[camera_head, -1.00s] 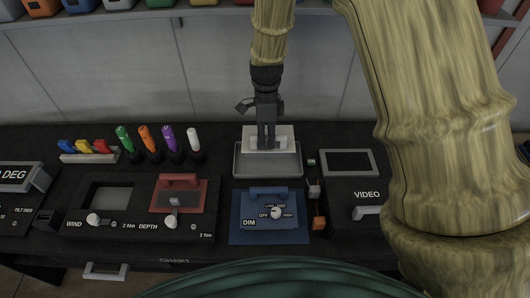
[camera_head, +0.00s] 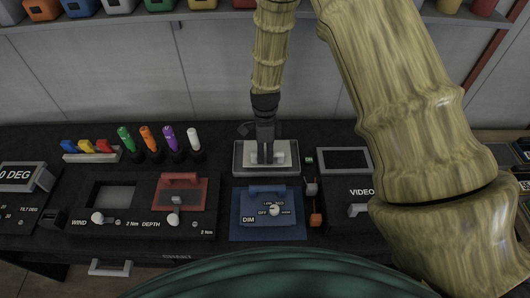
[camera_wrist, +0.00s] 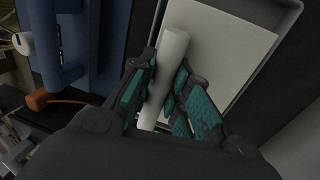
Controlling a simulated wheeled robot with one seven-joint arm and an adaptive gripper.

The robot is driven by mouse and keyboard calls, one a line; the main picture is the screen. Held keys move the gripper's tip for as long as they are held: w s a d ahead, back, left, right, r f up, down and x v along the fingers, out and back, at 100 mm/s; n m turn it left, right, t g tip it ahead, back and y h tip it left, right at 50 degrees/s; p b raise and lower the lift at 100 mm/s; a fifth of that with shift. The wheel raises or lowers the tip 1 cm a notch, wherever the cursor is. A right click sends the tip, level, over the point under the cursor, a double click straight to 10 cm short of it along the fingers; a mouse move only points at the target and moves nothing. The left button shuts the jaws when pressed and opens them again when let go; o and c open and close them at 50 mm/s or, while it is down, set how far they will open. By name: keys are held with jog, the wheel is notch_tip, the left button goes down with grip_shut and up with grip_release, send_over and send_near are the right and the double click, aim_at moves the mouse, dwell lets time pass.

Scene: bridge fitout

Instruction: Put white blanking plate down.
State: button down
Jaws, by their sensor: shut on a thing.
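The white blanking plate (camera_head: 282,147) is in the head view, lying flat in or just over the grey tray (camera_head: 238,170) behind the blue DIM panel. My gripper (camera_head: 265,160) is above it, pointing down. In the wrist view my gripper (camera_wrist: 160,98) is shut on the plate's white bar handle (camera_wrist: 168,75), with teal pads on both sides. The plate (camera_wrist: 215,50) shows behind the handle, inside the tray's rim (camera_wrist: 265,68). I cannot tell whether the plate's underside touches the tray floor.
The blue DIM panel (camera_head: 248,222) is in front of the tray. The VIDEO unit (camera_head: 344,163) stands to the right, with an orange block (camera_head: 316,220) nearby. A red-handled plate (camera_head: 180,194) and several coloured markers (camera_head: 147,138) are left. A shelf with bins (camera_head: 120,18) runs behind.

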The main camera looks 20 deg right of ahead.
jog(key=c, duration=1.4)
grip_release()
jog(key=shift+o, duration=0.2)
notch_tip(320, 180, up, 12)
jog(key=w+b, duration=0.2)
jog(key=b, duration=0.2)
jog(key=shift+d+f, duration=0.15)
jog(key=shift+d, duration=0.2)
jog(key=shift+w, duration=0.1)
